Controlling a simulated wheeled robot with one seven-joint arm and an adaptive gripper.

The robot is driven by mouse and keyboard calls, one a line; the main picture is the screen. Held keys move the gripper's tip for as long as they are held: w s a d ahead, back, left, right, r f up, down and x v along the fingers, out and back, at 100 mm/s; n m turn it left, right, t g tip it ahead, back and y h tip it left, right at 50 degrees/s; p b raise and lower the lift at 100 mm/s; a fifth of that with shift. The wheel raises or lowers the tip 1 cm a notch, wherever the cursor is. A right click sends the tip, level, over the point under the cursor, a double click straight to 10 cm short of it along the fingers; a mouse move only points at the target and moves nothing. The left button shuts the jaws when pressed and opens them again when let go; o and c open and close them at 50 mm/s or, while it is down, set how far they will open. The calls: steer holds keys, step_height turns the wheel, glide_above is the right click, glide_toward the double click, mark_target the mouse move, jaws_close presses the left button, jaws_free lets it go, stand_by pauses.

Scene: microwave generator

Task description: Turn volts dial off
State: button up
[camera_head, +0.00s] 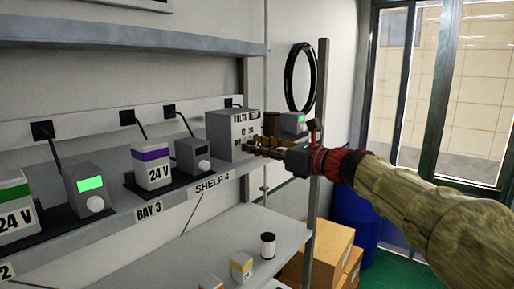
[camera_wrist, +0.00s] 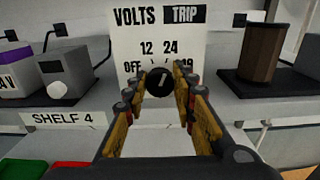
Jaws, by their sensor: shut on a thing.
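The grey-white volts box (camera_head: 225,132) stands on the shelf, with VOLTS and TRIP lettering on its front. In the wrist view, the box front (camera_wrist: 122,40) shows OFF, 12, 24 and a partly hidden last label around a black round dial (camera_wrist: 159,84). A short light mark on the dial leans up and to the right, roughly towards 24. My gripper (camera_wrist: 161,88) reaches straight at the box, its yellow-and-black fingers on both sides of the dial and shut on it.
Left of the box are a dark device with a white knob (camera_head: 193,156) and a purple-banded 24 V box (camera_head: 152,168). A brown cylinder (camera_wrist: 263,52) stands to its right. A shelf post (camera_head: 318,120) is close to my arm. Cardboard boxes (camera_head: 325,250) are below.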

steer(key=c, duration=0.3)
steer(key=shift+b, duration=0.35)
steer(key=shift+s+a+f+n+b, duration=0.1)
steer(key=shift+f+n+b, duration=0.05)
steer(key=shift+n+b, duration=5.85)
steer(key=o, duration=1.2)
steer(key=shift+c, duration=0.2)
